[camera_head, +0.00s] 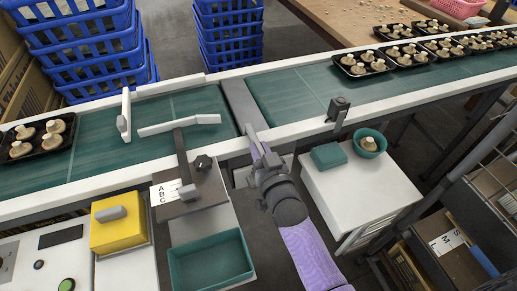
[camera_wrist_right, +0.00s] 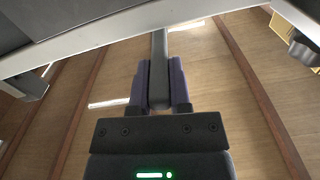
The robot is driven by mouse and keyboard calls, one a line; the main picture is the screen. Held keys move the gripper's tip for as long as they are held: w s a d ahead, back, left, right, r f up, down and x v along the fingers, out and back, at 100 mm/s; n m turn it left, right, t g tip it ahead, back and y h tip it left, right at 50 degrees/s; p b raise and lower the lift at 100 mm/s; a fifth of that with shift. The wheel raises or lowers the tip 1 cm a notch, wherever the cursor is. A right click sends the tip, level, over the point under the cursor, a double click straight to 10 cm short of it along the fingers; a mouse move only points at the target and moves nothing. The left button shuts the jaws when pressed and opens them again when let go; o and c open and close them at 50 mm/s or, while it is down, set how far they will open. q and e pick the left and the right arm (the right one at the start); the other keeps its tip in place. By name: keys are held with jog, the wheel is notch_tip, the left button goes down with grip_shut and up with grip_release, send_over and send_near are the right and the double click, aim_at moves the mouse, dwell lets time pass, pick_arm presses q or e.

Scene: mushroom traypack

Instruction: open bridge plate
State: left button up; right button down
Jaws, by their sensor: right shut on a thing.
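The bridge plate (camera_head: 242,103) is a grey strip across the gap between the left and right green belts. It looks flat, level with the belts. My right gripper (camera_head: 261,150) reaches up from the bottom of the head view and is shut on this handle. In the right wrist view the two purple-sided fingers (camera_wrist_right: 159,90) press on both sides of a dark grey bar, the handle (camera_wrist_right: 158,65). My left gripper is not in view.
The left belt (camera_head: 95,150) carries a black mushroom tray (camera_head: 70,140) and white guide arms (camera_head: 180,125). Several filled trays stand on the right belt (camera_head: 300,92). A white cabinet (camera_head: 345,190) holds a teal bowl (camera_head: 358,136). A teal bin (camera_head: 210,262) and yellow box (camera_head: 119,238) stand front left.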

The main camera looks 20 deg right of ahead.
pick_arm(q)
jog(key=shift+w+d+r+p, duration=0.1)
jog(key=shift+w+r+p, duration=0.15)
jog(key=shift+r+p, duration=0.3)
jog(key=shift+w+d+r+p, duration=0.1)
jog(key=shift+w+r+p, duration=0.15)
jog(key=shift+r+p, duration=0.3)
pick_arm(e)
jog(key=d+r+m, duration=0.1)
jog(key=d+m, duration=0.2)
jog(key=m, duration=0.2)
jog(key=d+m, duration=0.3)
jog(key=m, duration=0.2)
jog(key=d+r+m, duration=0.1)
jog(key=d+m, duration=0.1)
jog(key=m, duration=0.3)
jog(key=shift+w+d+r+m, duration=0.15)
jog(key=shift+d+r+m, duration=0.15)
jog(key=shift+d+r, duration=0.1)
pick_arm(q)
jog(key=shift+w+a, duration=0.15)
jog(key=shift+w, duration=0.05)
pick_arm(e)
jog(key=c, duration=0.6)
grip_release()
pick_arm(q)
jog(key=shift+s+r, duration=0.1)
pick_arm(e)
jog(key=shift+o, duration=0.2)
